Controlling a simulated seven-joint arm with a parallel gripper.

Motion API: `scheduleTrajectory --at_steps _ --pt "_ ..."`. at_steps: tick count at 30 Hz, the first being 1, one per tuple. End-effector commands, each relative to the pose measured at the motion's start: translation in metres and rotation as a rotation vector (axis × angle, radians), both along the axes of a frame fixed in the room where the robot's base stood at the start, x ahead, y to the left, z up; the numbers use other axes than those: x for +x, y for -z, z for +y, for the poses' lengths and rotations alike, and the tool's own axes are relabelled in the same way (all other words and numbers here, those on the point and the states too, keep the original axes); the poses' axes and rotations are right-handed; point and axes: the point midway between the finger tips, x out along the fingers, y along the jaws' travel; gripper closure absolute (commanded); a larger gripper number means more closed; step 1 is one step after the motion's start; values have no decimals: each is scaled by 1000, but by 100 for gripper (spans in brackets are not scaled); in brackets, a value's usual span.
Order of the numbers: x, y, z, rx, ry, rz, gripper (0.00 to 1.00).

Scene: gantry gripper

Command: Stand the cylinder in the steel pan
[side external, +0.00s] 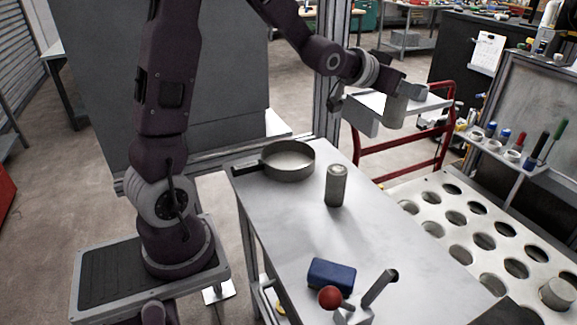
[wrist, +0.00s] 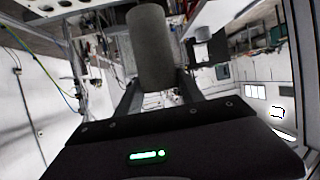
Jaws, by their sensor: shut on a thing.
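The steel pan (side external: 290,176) sits at the far left end of the grey table, its handle pointing left; it looks empty. My gripper (side external: 392,96) is in the air beyond the table's far right edge, to the right of and higher in the picture than the pan. It is shut on a grey cylinder (side external: 397,108), held nearly upright and slightly tilted. The wrist view shows this held cylinder (wrist: 152,50) between the two fingers of my gripper (wrist: 158,88). A second grey cylinder (side external: 336,186) stands upright on the table, right of the pan and apart from it.
On the table's near part are a blue block (side external: 331,274) and a red ball-topped lever (side external: 330,297). A white rack (side external: 470,262) with several round holes lies to the right, with another cylinder (side external: 557,293) in it. A red-railed cart (side external: 400,152) stands behind. The table's middle is clear.

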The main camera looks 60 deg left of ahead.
Motion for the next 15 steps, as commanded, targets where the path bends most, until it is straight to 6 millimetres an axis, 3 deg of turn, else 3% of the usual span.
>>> scheduleTrajectory --at_steps 8,11,15 --pt "-15 13 83 2 -422 0 100" --pt "-39 25 120 6 -630 2 100" --pt "-93 48 164 11 -947 4 100"
